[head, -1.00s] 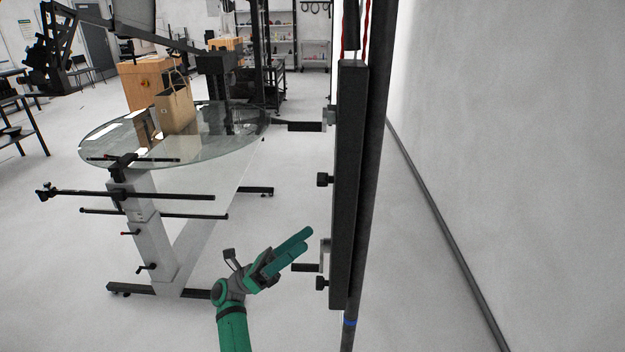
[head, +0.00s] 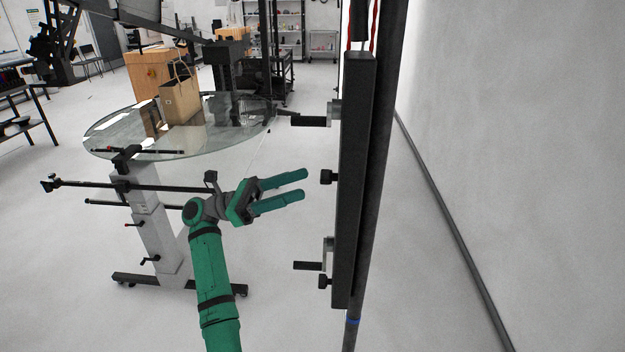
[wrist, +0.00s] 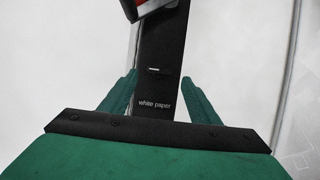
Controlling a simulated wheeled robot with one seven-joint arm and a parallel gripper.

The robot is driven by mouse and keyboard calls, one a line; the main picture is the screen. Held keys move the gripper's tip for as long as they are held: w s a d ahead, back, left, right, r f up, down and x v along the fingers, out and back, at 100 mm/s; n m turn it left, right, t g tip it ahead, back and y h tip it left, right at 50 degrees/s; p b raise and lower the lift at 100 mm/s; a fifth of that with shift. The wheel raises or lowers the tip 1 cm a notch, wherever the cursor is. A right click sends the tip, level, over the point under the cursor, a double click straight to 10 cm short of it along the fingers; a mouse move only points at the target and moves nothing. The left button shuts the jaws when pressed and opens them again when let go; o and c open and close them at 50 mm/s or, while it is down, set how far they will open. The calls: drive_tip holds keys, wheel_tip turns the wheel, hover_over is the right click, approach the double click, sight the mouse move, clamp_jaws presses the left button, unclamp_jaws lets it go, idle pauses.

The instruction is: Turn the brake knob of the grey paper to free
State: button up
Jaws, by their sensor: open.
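A tall black upright bar (head: 353,180) stands at right of centre in the head view. Two small black knobs stick out of its left side, an upper knob (head: 328,177) and a lower knob (head: 324,282). Black handles on grey brackets, an upper handle (head: 309,121) and a lower handle (head: 308,266), also point left. My green gripper (head: 304,184) is open and empty, pointing right, just left of the upper knob and apart from it. The wrist view shows a black strip (wrist: 160,60) labelled "white paper" between the fingers. I cannot read a grey paper label or tell which knob belongs to it.
A white wall (head: 510,150) is close on the right. The floor between stand and bar is clear.

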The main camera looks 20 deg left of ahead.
sight(329, 177)
drive_tip(key=shift+x, duration=2.5)
drive_tip(key=c, duration=1.1)
